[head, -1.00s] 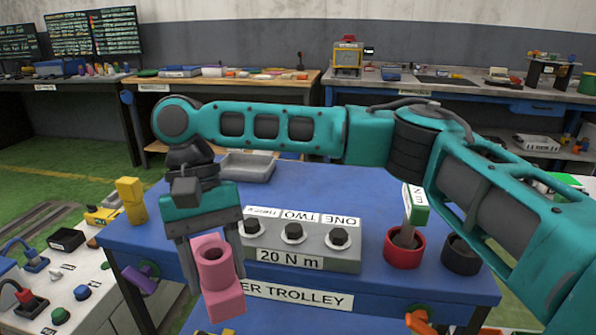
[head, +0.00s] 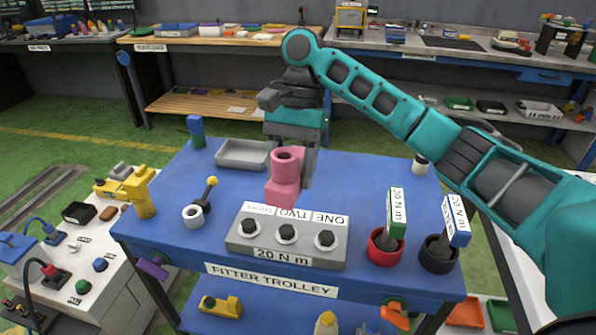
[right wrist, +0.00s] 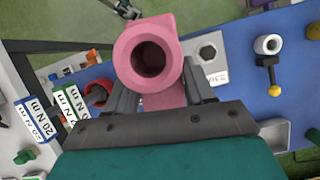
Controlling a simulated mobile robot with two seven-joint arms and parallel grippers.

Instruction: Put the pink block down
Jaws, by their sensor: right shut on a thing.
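The pink block (head: 284,178) has a round collar with a hole on top of a square-edged body. My right gripper (head: 296,172) is shut on it and holds it over the blue trolley top (head: 385,180), behind the grey bolt block. In the right wrist view the pink block (right wrist: 150,58) sits between the two fingers (right wrist: 160,95), its hole facing the camera. Whether its underside touches anything is hard to tell; it appears raised. My left gripper is not in view.
The grey block marked 20 N m (head: 286,240) stands at the trolley's front. A grey tray (head: 243,154) is behind left. Red (head: 384,246) and black (head: 438,253) cups hold tools at right. A white ring (head: 193,215) and a yellow-knobbed lever stand left. The trolley top's right rear is mostly clear.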

